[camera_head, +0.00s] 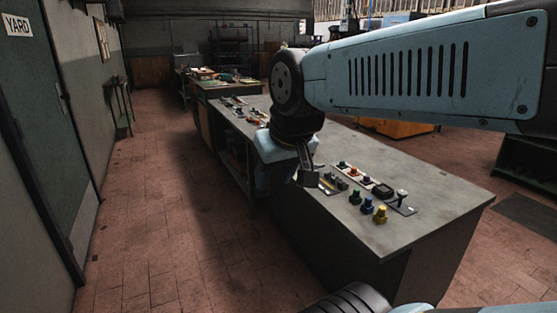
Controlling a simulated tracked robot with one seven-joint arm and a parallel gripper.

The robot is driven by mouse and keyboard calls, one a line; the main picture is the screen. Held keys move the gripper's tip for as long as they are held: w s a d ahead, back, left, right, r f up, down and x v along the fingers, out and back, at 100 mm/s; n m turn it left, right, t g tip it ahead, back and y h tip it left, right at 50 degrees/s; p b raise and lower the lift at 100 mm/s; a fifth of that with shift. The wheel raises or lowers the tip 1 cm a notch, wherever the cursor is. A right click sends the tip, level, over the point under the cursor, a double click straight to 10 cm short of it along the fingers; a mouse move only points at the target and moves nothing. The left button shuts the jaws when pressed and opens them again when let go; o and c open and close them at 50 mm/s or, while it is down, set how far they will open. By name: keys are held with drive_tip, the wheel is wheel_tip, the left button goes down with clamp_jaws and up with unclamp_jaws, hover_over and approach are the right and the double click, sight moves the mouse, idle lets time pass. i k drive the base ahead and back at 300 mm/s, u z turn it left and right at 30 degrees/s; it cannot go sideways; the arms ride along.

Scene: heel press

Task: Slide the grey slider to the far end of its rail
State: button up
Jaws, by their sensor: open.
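My gripper (308,177) hangs at the left long edge of the grey workbench (437,203), above or beside its near part. It is open and looks empty, though its fingertips are small and dark here. Just right of it, small dark grey parts (337,183) sit on the bench top. The grey slider and its rail may be among these, but I cannot tell them apart at this size. My gripper may hide part of them. I cannot tell whether it touches anything.
A dark lever (401,198) stands upright on a plate near the right edge. More small items lie farther along the bench. The tiled floor at left is clear.

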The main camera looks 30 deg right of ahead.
sight(321, 165)
drive_tip(key=z, duration=0.25)
drive_tip(key=i, duration=1.25)
drive_tip(key=z, duration=0.5)
